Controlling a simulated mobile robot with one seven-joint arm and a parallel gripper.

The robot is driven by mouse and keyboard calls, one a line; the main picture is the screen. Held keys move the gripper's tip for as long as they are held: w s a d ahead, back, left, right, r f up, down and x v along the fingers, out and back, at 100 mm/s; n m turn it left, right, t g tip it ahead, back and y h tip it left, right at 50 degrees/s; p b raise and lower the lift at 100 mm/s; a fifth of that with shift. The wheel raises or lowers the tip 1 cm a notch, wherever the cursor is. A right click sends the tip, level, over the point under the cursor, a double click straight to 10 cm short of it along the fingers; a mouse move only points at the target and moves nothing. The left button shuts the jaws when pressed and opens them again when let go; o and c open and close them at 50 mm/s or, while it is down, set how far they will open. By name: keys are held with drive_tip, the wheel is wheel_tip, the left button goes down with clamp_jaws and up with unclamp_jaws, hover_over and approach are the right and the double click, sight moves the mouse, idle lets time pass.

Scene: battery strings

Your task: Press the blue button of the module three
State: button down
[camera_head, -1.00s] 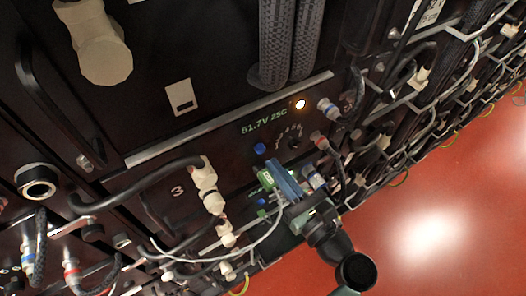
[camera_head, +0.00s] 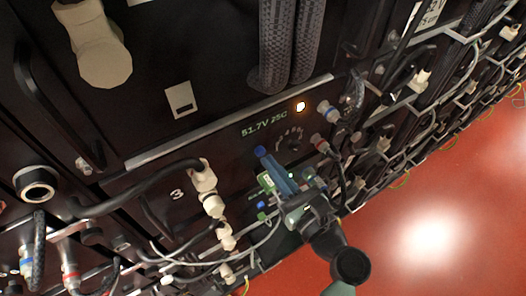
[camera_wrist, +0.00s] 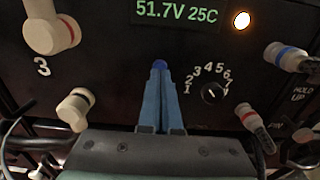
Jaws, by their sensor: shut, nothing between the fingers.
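The module marked 3 (camera_head: 176,194) has a dark front panel with a green display (camera_head: 264,123) reading 51.7V 25C. Its blue button (camera_head: 259,150) sits below the display, left of a numbered dial (camera_head: 289,142). My gripper (camera_head: 264,156) has blue fingers closed together, with the tips at the button. In the wrist view, the shut fingers (camera_wrist: 160,72) point up at the blue button (camera_wrist: 160,64), whose top edge shows just above the tips. The tips overlap the button; whether they touch it or press it in, I cannot tell.
A lit round lamp (camera_wrist: 242,20) is right of the display. Cream connectors (camera_head: 204,178) with cables stand left of my gripper, and blue- and red-banded plugs (camera_head: 327,110) stand to the right. A second small blue part (camera_head: 262,206) lies lower. Red floor (camera_head: 440,225) is open at right.

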drive_tip(key=shift+x, duration=0.95)
drive_tip(key=shift+d, duration=0.1)
drive_tip(key=p+v, duration=0.2)
drive_tip(key=v, duration=0.6)
drive_tip(key=shift+p, duration=0.3)
drive_tip(key=shift+s, duration=0.1)
idle(0.4)
